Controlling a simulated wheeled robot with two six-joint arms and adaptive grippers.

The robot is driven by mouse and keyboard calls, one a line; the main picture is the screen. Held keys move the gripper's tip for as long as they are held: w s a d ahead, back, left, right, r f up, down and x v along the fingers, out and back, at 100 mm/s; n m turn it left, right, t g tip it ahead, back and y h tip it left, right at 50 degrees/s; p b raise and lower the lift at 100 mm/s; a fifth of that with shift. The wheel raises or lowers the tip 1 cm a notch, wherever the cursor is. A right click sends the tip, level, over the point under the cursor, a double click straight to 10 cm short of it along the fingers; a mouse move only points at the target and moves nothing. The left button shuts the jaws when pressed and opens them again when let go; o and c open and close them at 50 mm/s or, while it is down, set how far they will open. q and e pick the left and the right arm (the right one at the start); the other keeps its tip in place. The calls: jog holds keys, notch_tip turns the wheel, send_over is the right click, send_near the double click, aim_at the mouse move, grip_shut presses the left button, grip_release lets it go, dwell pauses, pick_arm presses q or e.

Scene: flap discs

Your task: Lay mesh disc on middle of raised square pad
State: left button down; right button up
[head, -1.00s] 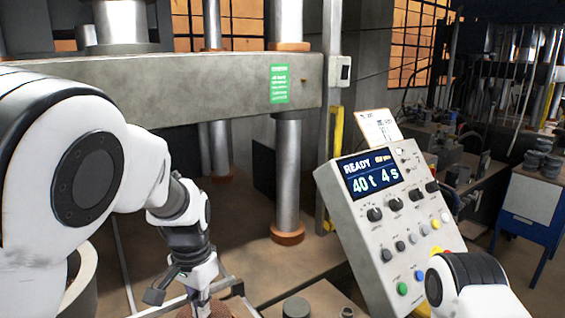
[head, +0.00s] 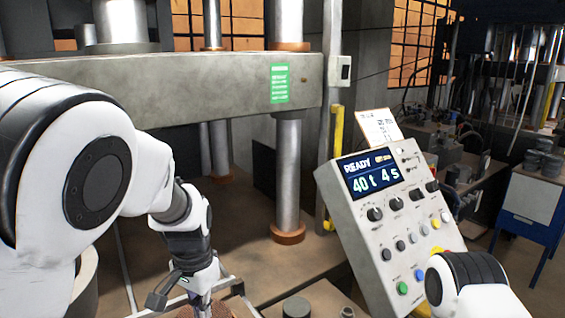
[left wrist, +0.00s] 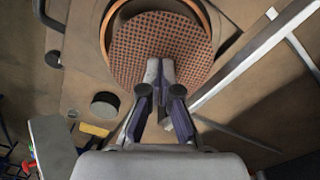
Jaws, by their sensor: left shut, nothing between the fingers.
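The mesh disc (left wrist: 150,35), round and orange-brown with dark dots, shows in the left wrist view just beyond my fingertips. It overlaps a round, orange-rimmed opening (left wrist: 106,22); whether it rests in or above it I cannot tell. A brown sliver at the bottom edge of the head view may be the same disc. My left gripper (left wrist: 160,68) is shut and empty, its tips over the disc's near edge. It also shows at the bottom of the head view (head: 203,303). I cannot make out the raised square pad. My right gripper is out of view.
A control panel (head: 385,235) reading "READY 40 t 4 s" stands right of centre. A steel column (head: 288,180) and a heavy grey beam (head: 200,92) stand behind my left arm. A metal bar (left wrist: 245,65) crosses right of the disc; a dark round knob (left wrist: 104,104) lies left.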

pick_arm(q)
jog(key=shift+s+d+f+p, duration=0.2)
jog(key=shift+s+f+p, duration=0.1)
jog(key=shift+s+p, duration=0.1)
dwell(0.9)
jog(key=r+p, duration=0.6)
jog(key=r, duration=0.1)
jog(key=shift+w+r+p, duration=0.2)
jog(key=shift+p, duration=0.2)
jog(key=shift+s, duration=0.1)
